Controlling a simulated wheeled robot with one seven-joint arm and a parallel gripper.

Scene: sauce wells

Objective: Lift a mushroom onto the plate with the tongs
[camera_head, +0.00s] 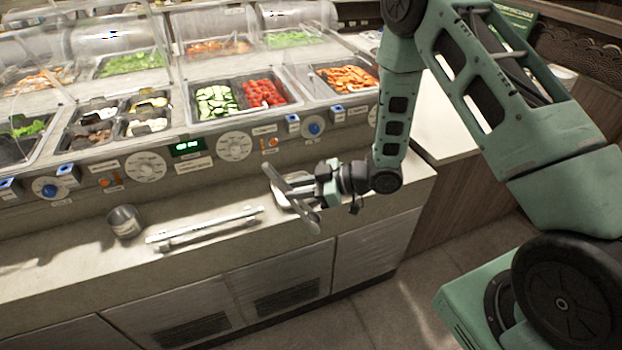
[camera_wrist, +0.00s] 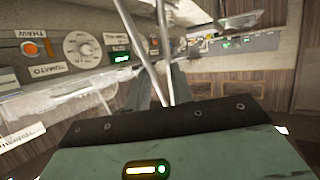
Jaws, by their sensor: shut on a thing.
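My gripper (camera_head: 312,190) is above the counter, right of centre in the head view. It is shut on metal tongs; in the wrist view two shiny tong arms (camera_wrist: 139,50) rise from between my dark fingers in a narrow V. In the head view a grey bar of the tongs (camera_head: 301,208) slants across in front of my gripper. A pale, plate-like thing (camera_head: 281,200) lies behind it on the counter, partly hidden. Small bins at left hold brownish pieces (camera_head: 95,138) and pale pieces (camera_head: 150,125); I cannot tell which are mushrooms. No piece shows clearly between the tong ends.
Two long metal bars (camera_head: 205,228) lie on the counter left of my gripper. A small metal cup (camera_head: 124,222) stands farther left. Bins of cucumber (camera_head: 216,101), tomato (camera_head: 263,93) and carrot (camera_head: 348,77) sit behind a panel of knobs. A clear guard hangs over the left bins.

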